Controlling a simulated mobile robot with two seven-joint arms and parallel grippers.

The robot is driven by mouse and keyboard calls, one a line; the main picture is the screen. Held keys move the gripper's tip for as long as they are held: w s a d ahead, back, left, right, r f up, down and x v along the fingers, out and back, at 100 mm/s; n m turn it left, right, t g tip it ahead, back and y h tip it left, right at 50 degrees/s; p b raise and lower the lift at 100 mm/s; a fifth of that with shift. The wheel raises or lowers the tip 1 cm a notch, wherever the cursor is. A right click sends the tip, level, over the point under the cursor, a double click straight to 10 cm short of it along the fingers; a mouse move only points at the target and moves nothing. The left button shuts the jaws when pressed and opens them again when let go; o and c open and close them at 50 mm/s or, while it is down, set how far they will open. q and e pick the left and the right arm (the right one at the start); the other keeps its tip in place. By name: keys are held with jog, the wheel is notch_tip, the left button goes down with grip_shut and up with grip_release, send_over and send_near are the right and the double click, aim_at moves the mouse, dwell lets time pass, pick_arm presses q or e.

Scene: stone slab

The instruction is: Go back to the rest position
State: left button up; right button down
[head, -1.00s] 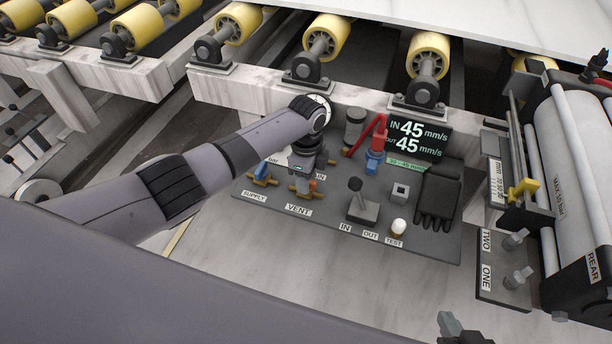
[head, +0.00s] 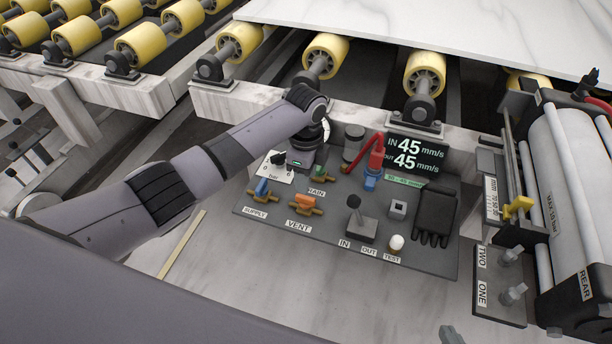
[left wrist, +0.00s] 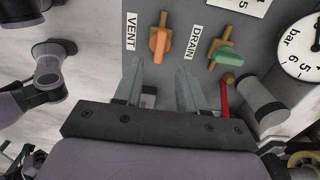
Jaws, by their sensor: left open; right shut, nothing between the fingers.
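My left arm reaches in from the left in the head view. My left gripper (head: 302,165) hangs at the rear left of the grey control panel (head: 285,222), its fingers mostly hidden there by the wrist. In the left wrist view its two fingers (left wrist: 158,88) stand apart with nothing between them. They point toward the panel, near the orange VENT valve handle (left wrist: 160,42) and green DRAIN handle (left wrist: 228,57), visibly apart from both. Only a grey tip of my right gripper (head: 452,335) shows at the bottom edge of the head view.
The panel also carries a joystick (head: 354,204), a black glove (head: 435,212), a red-and-blue device (head: 374,162) and a speed display (head: 416,154). A roller unit (head: 575,190) stands at right. A marble slab (head: 440,35) lies over the yellow rollers behind.

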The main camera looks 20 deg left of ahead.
pick_arm(q)
jog(key=s+d+f+n+t+h, duration=0.1)
jog(key=s+d+f+n, duration=0.15)
jog(key=s, duration=0.45)
jog(key=s+d+f+n+h, duration=0.1)
jog(key=s+d+f+n, duration=0.2)
jog(key=s, duration=0.4)
jog(key=s+a+r+n+t+y, duration=0.1)
jog(key=s+a+r+n, duration=0.2)
jog(key=s+a+n, duration=0.5)
jog(key=s+a+r+n+t+y, duration=0.1)
jog(key=s+a+r+n+t, duration=0.15)
jog(key=s+a, duration=0.45)
jog(key=w+d+r+t+h+p, duration=0.1)
jog(key=w+d+t+p, duration=0.3)
jog(key=p, duration=0.6)
jog(key=shift+d+r+t+h, duration=0.25)
jog(key=shift+d+t+h, duration=0.25)
jog(key=shift+t, duration=0.45)
jog(key=shift+w+a, duration=0.1)
jog(key=shift+w, duration=0.05)
